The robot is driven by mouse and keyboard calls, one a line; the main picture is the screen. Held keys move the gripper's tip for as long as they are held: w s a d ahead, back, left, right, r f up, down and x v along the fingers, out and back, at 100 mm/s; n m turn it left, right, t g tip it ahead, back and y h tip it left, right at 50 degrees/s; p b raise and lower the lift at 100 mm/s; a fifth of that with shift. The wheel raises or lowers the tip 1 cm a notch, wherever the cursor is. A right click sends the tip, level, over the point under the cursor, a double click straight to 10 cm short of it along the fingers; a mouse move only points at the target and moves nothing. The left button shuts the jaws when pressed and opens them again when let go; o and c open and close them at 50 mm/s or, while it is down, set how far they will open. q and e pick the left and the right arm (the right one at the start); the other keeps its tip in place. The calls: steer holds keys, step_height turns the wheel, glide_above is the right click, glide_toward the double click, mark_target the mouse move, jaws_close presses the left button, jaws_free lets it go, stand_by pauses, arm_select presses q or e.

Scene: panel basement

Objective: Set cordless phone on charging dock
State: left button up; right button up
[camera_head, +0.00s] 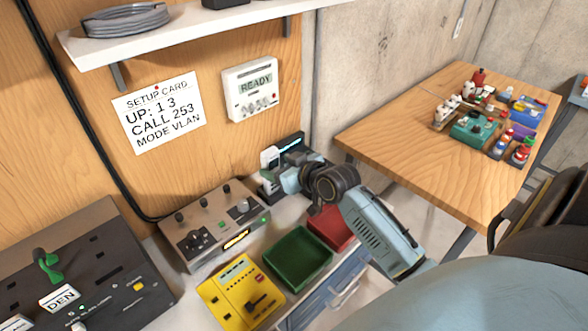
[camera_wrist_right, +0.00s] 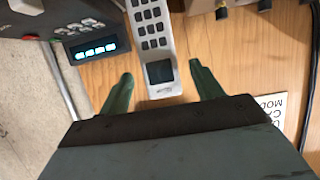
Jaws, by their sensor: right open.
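The cordless phone (camera_head: 268,159) is a pale handset standing near the back wall, left of the dark charging dock (camera_head: 293,142) with its lit display. In the right wrist view the phone (camera_wrist_right: 153,45) shows its dark keys and small screen, and the dock's lit display (camera_wrist_right: 95,49) is beside it. My right gripper (camera_head: 283,178) is at the phone. Its two green fingers (camera_wrist_right: 160,72) are apart, one on each side of the phone, with gaps visible. The phone's far end is out of the wrist frame, so its seating cannot be told. My left gripper is out of view.
A control box (camera_head: 215,225), yellow box (camera_head: 240,290), green tray (camera_head: 298,258) and red tray (camera_head: 330,228) crowd the bench. A dark panel (camera_head: 80,270) is at left. A shelf (camera_head: 180,35) overhangs the back. A wooden table (camera_head: 400,130) stands right.

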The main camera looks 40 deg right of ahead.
steer(key=v, duration=0.6)
stand_by(0.5)
